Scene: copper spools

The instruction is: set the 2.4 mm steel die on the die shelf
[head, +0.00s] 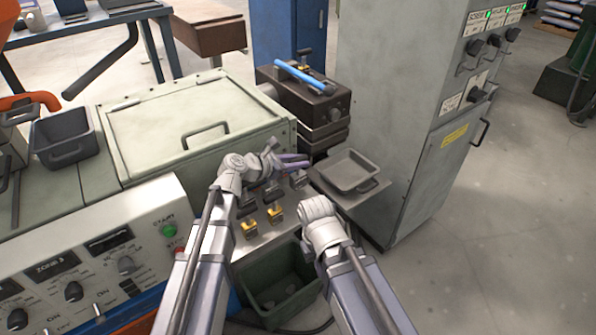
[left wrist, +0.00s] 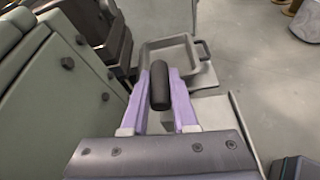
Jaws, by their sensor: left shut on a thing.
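My left gripper (head: 296,160) reaches over the back of a pale metal shelf (head: 290,232). In the left wrist view its purple fingers (left wrist: 160,88) are shut on a black rounded handle (left wrist: 159,86), seemingly a die's; the rest is hard to make out and no size mark can be read. On the shelf stand two dies with yellow parts, one (head: 250,228) at left and one (head: 275,213) beside it. Several small grey, dark-topped pieces are behind them, partly hidden by my left arm. My right arm's wrist shows right of the shelf, but its fingers are hidden.
A grey tray (head: 347,168) sits on a ledge right of the shelf, by a tall grey cabinet (head: 395,110). A dark machine block (head: 305,98) with a blue-handled tool stands behind. A green bin (head: 275,293) is below; a lidded green box (head: 170,135) is left.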

